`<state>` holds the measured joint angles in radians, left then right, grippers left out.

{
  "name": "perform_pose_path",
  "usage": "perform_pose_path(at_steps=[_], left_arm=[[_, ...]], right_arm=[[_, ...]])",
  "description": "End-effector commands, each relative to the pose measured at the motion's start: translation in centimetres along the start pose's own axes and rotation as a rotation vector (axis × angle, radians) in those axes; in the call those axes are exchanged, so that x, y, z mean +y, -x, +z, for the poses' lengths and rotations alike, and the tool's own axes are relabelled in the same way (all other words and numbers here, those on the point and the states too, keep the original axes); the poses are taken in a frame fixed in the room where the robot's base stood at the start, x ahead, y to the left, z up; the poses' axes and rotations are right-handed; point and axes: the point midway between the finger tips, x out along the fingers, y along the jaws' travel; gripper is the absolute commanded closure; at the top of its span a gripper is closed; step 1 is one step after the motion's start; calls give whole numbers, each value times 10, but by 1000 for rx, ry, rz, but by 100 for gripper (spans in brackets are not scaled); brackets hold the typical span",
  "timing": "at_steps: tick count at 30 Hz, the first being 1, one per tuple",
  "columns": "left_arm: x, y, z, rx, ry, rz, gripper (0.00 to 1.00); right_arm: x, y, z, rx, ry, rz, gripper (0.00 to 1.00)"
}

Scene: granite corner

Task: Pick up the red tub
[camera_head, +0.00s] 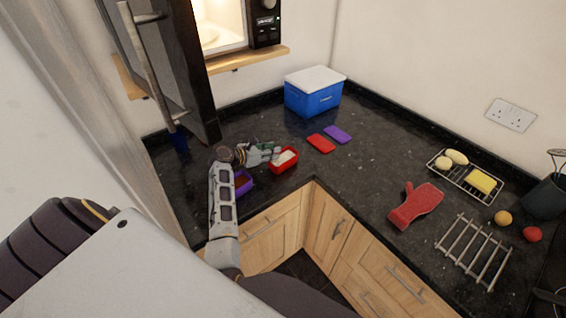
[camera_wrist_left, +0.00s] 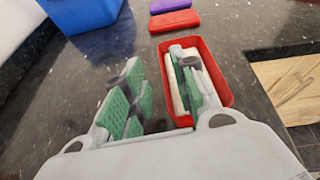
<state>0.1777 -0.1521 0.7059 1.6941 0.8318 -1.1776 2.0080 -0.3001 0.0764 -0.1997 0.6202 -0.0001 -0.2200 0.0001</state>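The red tub (camera_head: 286,168) stands upright on the dark counter, with something whitish inside it. It also shows in the left wrist view (camera_wrist_left: 222,88). My left gripper (camera_head: 268,154) is at the tub's left side. In the left wrist view my left gripper (camera_wrist_left: 158,88) is open: one green-padded finger reaches over the inside of the tub and the other is outside its left wall. That wall lies between the fingers, and I cannot tell whether they touch it. My right gripper is not in view.
A purple tub (camera_head: 244,185) is partly hidden behind my left arm. A red lid (camera_head: 321,144) and a purple lid (camera_head: 338,134) lie behind the red tub, near a blue cooler box (camera_head: 312,100). An open microwave door (camera_head: 170,70) hangs at the left. A red mitt (camera_head: 415,204) lies right.

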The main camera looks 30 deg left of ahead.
Motion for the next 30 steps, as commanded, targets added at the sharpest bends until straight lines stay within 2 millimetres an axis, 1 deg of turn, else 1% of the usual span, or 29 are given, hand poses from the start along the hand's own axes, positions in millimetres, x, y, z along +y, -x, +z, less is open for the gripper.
perform_pose_path(at_steps=[5, 8, 21, 25, 30], left_arm=[[0, -2, 0, 0, 0, 0, 72], [0, -6, -1, 1, 1, -2, 72], [-1, -43, -4, 0, 2, -1, 72], [-1, -50, -4, 0, 0, 0, 72], [-1, -52, -4, 1, 0, 0, 72]], right_arm=[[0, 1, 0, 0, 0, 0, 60], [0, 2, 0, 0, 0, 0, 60], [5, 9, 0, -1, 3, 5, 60], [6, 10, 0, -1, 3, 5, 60], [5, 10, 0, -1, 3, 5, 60]])
